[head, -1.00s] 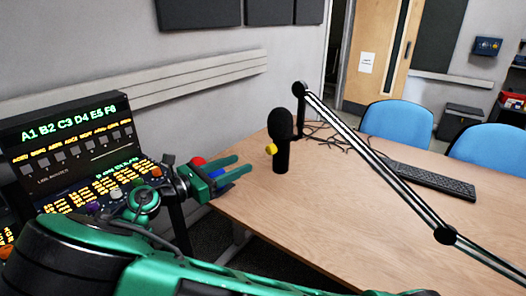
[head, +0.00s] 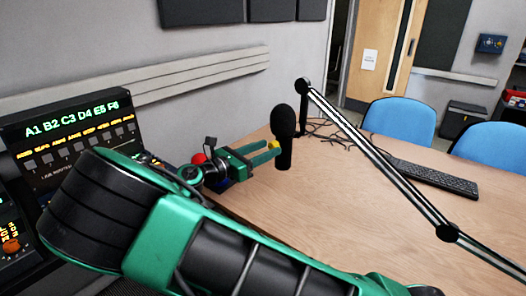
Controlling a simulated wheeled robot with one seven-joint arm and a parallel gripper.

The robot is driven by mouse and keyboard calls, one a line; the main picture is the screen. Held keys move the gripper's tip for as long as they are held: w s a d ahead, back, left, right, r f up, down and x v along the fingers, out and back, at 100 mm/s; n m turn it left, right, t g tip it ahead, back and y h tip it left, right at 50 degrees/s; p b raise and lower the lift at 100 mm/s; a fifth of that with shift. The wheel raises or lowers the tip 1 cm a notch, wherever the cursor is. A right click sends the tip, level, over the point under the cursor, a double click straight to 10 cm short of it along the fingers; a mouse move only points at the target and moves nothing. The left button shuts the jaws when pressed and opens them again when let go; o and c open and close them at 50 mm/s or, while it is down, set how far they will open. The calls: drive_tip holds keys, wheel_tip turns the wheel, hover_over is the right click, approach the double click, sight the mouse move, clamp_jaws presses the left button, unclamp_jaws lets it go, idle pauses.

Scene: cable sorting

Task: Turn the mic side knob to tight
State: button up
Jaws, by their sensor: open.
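The black microphone (head: 284,124) stands upright above the table's left part. Part of the knob is hidden by the fingers.
A black boom arm (head: 375,155) slants across the table (head: 330,220) to the right of the microphone. A keyboard (head: 433,178) and cables lie farther back. A lit mixing console (head: 75,130) stands at the left, and blue chairs (head: 399,121) stand behind the table.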

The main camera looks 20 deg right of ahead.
drive_tip(key=c, duration=1.1)
drive_tip(key=shift+o, duration=0.3)
drive_tip(key=shift+m, duration=0.3)
drive_tip(key=m, duration=0.3)
drive_tip(key=shift+r+m, duration=0.1)
drive_tip(key=shift+m, duration=0.2)
drive_tip(key=m, duration=0.4)
drive_tip(key=shift+y, duration=0.3)
drive_tip(key=m, duration=0.5)
drive_tip(key=shift+s+m, duration=0.1)
drive_tip(key=shift+m, duration=0.2)
drive_tip(key=shift+s+m+t, duration=0.1)
drive_tip(key=shift+m+t, duration=0.2)
drive_tip(key=shift+m, duration=1.5)
drive_tip(key=shift+f, duration=0.2)
